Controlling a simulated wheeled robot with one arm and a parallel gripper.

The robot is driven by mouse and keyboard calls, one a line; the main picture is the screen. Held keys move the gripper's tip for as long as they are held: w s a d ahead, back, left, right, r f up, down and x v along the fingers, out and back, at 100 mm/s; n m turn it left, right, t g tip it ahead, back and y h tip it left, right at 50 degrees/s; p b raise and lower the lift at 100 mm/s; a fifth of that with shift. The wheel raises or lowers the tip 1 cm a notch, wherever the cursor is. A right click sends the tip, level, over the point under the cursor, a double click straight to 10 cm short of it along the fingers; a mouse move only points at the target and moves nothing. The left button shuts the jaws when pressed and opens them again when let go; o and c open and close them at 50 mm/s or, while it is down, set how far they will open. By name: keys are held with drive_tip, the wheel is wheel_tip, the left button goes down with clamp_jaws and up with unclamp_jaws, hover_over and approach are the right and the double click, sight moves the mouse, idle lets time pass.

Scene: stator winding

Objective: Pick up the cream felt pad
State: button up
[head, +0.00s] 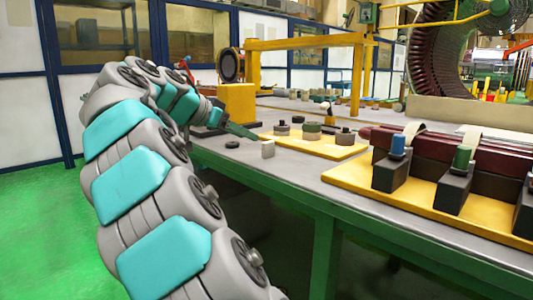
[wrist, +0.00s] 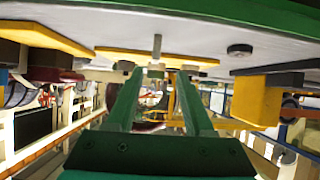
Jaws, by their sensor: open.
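In the wrist view the picture is upside down, and my two green fingers (wrist: 159,74) are apart.
A black ring (head: 232,144) lies left of the block. Behind it is a yellow plate (head: 335,153) with several round pieces. A yellow stand (head: 237,104) rises near my wrist. A larger yellow base (head: 350,183) carries dark fixtures at right. Bare table lies right of the block.

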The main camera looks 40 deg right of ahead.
sight(265, 143)
drive_tip(key=x, duration=0.7)
drive_tip(key=shift+s+d+p, duration=0.3)
drive_tip(key=shift+d, duration=0.15)
clamp_jaws()
idle(0.4)
